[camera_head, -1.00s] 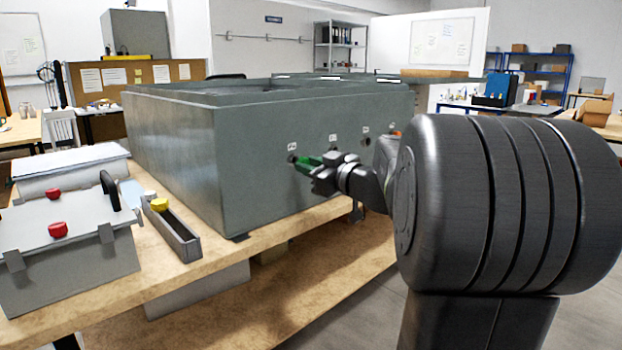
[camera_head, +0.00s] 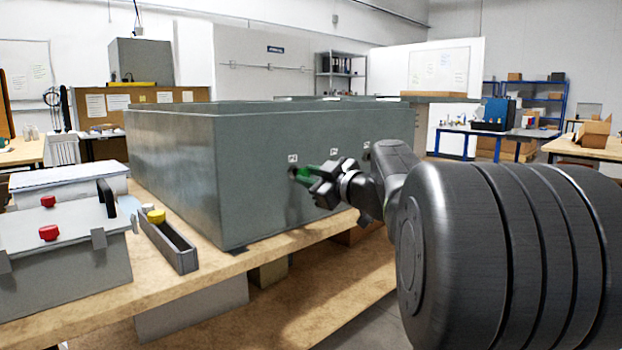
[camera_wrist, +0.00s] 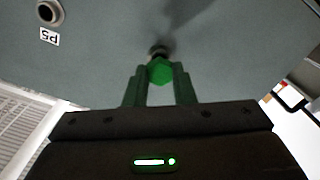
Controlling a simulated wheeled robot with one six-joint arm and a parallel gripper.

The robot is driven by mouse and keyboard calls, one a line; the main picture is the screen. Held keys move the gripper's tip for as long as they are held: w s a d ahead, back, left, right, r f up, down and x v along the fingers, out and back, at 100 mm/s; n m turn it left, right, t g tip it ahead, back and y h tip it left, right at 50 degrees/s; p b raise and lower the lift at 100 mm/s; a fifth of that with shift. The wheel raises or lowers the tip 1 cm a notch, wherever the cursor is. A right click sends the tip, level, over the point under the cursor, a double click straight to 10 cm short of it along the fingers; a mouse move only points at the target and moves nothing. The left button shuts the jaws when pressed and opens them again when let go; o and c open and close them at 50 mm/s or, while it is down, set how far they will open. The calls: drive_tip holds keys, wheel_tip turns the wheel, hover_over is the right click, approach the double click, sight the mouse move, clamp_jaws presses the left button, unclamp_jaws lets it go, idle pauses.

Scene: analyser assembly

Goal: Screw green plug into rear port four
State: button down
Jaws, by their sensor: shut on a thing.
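The green plug (camera_head: 306,174) is held in my gripper (camera_head: 312,178) against the side wall of the large grey analyser housing (camera_head: 270,160), at the leftmost visible port. In the wrist view the plug's green head (camera_wrist: 160,71) sits between the two fingers of my gripper (camera_wrist: 160,82), which is shut on it. The plug lines up with a round metal port (camera_wrist: 158,50), partly hidden behind it. I cannot tell how deep the plug sits. Another open port (camera_wrist: 49,12) with a label reading P5 (camera_wrist: 49,36) lies to the left in the wrist view.
The housing stands on a wooden bench (camera_head: 110,306). Further port labels (camera_head: 334,151) run right along the wall. Floor shows beyond the bench.

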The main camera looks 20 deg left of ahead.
drive_tip(key=shift+w+a, duration=0.3)
drive_tip(key=shift+a, duration=0.35)
idle(1.4)
